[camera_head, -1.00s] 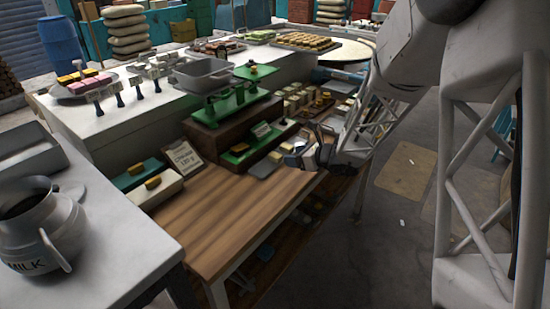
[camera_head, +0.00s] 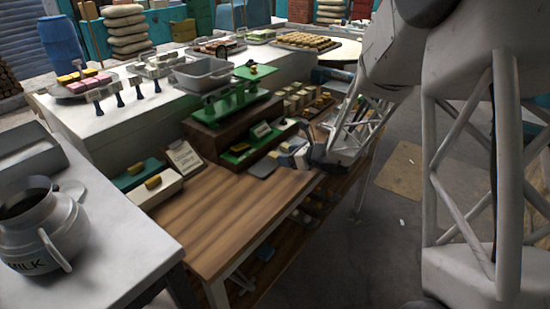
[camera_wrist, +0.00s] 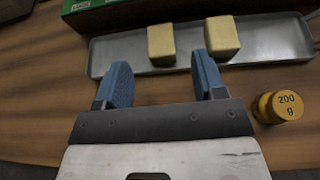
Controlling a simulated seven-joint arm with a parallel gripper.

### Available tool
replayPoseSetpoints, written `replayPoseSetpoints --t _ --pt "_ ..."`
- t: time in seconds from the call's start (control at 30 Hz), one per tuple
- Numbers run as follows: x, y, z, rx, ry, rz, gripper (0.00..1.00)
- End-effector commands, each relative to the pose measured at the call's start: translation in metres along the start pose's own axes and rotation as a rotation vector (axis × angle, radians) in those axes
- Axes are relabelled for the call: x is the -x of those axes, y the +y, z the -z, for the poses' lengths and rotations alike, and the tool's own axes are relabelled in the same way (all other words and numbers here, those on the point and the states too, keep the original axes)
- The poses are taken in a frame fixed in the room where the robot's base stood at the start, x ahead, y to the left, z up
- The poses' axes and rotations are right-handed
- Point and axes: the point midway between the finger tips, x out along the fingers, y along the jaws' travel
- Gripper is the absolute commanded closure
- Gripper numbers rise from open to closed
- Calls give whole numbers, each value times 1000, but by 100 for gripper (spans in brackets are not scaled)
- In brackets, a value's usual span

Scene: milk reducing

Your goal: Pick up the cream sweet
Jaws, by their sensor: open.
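In the wrist view, two cream cube sweets stand on a shallow grey metal tray (camera_wrist: 112,52): a left cream sweet (camera_wrist: 160,44) and a right cream sweet (camera_wrist: 222,37). My gripper (camera_wrist: 160,72) is open and empty, with blue pads on its fingers. The left cream sweet is ahead of the gap between the fingers; the right one is ahead and to the right of the right finger. In the head view, my gripper (camera_head: 302,157) is low over the back right of the wooden table (camera_head: 215,215), and the sweets near it are too small to tell apart.
A brass 200 g weight (camera_wrist: 284,106) stands right of my gripper in the wrist view. A written sign (camera_head: 184,157) and a milk can (camera_head: 40,225) are to the left. The table's middle is clear.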

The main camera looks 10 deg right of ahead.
Motion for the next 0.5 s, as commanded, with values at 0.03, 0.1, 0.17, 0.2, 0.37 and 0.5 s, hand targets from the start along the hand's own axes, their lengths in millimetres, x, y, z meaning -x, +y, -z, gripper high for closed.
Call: replayPoseSetpoints --t 0.03,0.1,0.17,0.2,0.37,0.5 --pt "-4 0 0 0 0 -1 36" --pt "-10 0 0 -1 1 -1 36" --pt "-15 -1 0 -2 1 -1 36" --pt "-19 -1 0 -2 1 -1 36" --pt "-36 -1 0 -2 1 -2 36" --pt "-45 -1 -1 0 0 -1 36"
